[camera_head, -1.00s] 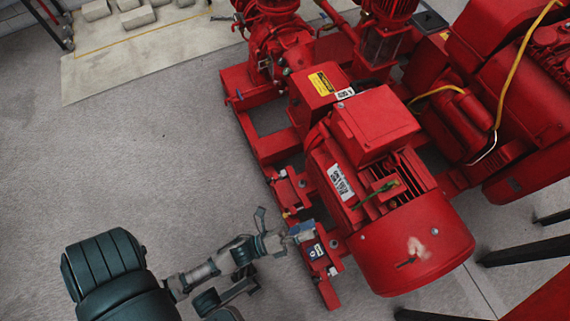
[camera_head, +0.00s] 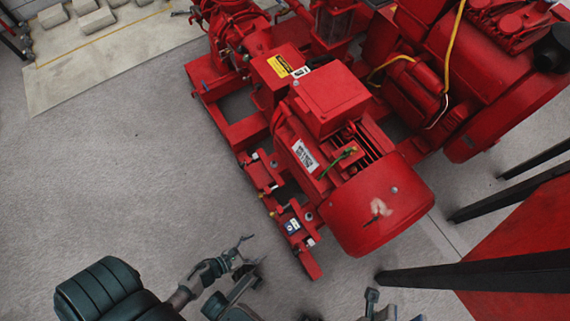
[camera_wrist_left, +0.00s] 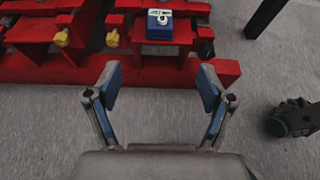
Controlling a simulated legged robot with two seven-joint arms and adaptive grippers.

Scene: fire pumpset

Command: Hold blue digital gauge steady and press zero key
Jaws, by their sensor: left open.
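A small blue digital gauge (camera_head: 292,226) with a white face sits on the red base rail beside the red motor. It also shows at the top of the left wrist view (camera_wrist_left: 160,24), where its markings are too small to read. My left gripper (camera_head: 252,252) is open and empty, apart from the gauge, down and left of it in the head view.
The red motor (camera_head: 375,205) stands right of the gauge. Brass-coloured fittings (camera_wrist_left: 112,38) sit on the red rail (camera_wrist_left: 100,72) left of the gauge. Dark legs and a red panel (camera_head: 530,240) stand at the right. The grey floor at the left is clear.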

